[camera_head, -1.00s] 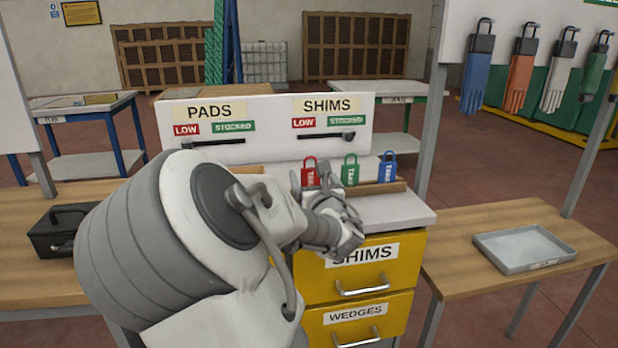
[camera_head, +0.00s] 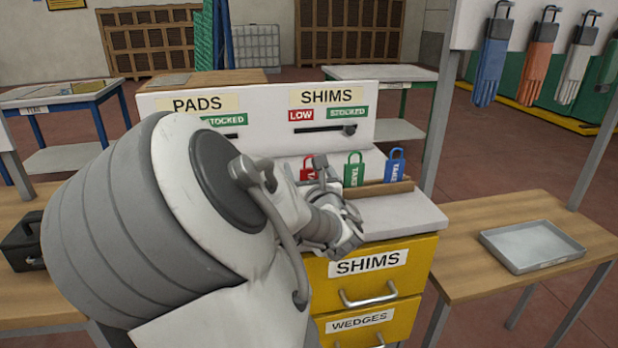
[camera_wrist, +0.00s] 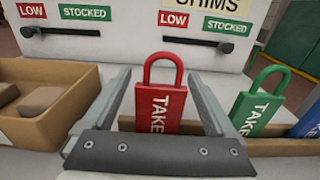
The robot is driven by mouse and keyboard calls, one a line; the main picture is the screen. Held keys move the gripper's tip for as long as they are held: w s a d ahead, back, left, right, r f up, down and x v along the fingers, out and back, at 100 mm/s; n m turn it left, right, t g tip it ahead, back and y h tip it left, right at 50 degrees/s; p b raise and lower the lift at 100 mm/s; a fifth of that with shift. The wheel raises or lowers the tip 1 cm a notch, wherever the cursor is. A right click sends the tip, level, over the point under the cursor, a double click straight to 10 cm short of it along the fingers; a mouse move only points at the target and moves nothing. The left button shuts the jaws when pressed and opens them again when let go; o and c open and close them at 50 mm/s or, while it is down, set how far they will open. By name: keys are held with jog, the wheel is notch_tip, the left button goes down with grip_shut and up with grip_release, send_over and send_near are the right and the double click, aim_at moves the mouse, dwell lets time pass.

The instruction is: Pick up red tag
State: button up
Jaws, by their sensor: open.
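The red tag (camera_wrist: 162,104) has a padlock shape with a loop on top and the letters "TAKE". It stands upright in the middle of the wrist view, its lower end hidden behind my gripper's dark crossbar. My gripper (camera_wrist: 162,92) is open, with one finger on each side of the tag and visible gaps between. In the head view the red tag (camera_head: 308,168) is partly hidden by my gripper (camera_head: 322,165). It stands in a row with a green tag (camera_head: 353,168) and a blue tag (camera_head: 395,166).
The tags stand in a low brown holder (camera_head: 385,190) before a white board (camera_head: 260,140) with sliders. A cardboard box (camera_wrist: 75,80) with brown pieces lies left of my gripper. A grey tray (camera_head: 530,246) is on the right table.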

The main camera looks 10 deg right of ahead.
jog(key=c, duration=1.4)
